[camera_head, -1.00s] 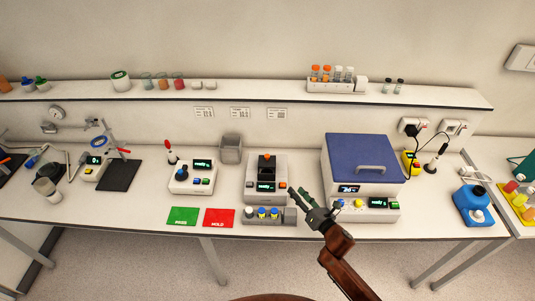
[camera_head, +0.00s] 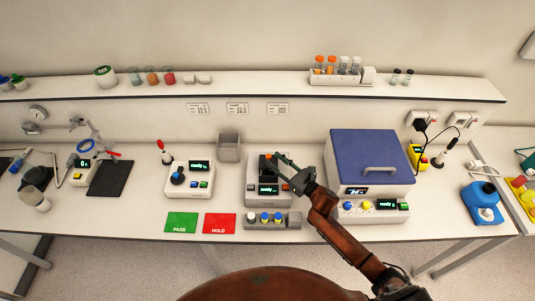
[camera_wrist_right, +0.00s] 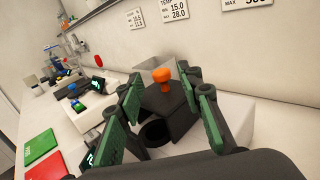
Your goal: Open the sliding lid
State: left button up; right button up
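A black sliding lid with an orange knob (camera_head: 269,157) sits at the back of the grey-white instrument (camera_head: 256,200) in the middle of the bench. In the right wrist view, the orange knob (camera_wrist_right: 162,76) stands on the black lid (camera_wrist_right: 174,103), with a dark round opening (camera_wrist_right: 155,132) in front of it. My right gripper (camera_head: 279,158) is at the knob in the head view. In the wrist view its green fingers (camera_wrist_right: 165,82) are spread, one on each side of the knob, with visible gaps. My left gripper is not in view.
A blue-lidded machine (camera_head: 372,150) stands close on the right, beside my right arm. A vial rack (camera_head: 288,226) sits in front of the instrument. Green PASS (camera_head: 181,222) and red HOLD (camera_head: 220,223) cards lie at left front. A grey bin (camera_head: 229,147) stands behind left.

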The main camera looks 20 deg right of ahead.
aim_at(269, 155)
jog(key=x, duration=0.2)
jog(key=shift+w+a, duration=0.1)
jog(key=shift+w, duration=0.3)
jog(key=shift+w+a+p, duration=0.3)
jog(key=shift+w+a, duration=0.05)
jog(key=shift+w, duration=0.25)
jog(key=c, duration=0.7)
grip_shut()
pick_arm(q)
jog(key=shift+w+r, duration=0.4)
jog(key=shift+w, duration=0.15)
pick_arm(e)
jog(key=shift+d+f, duration=0.1)
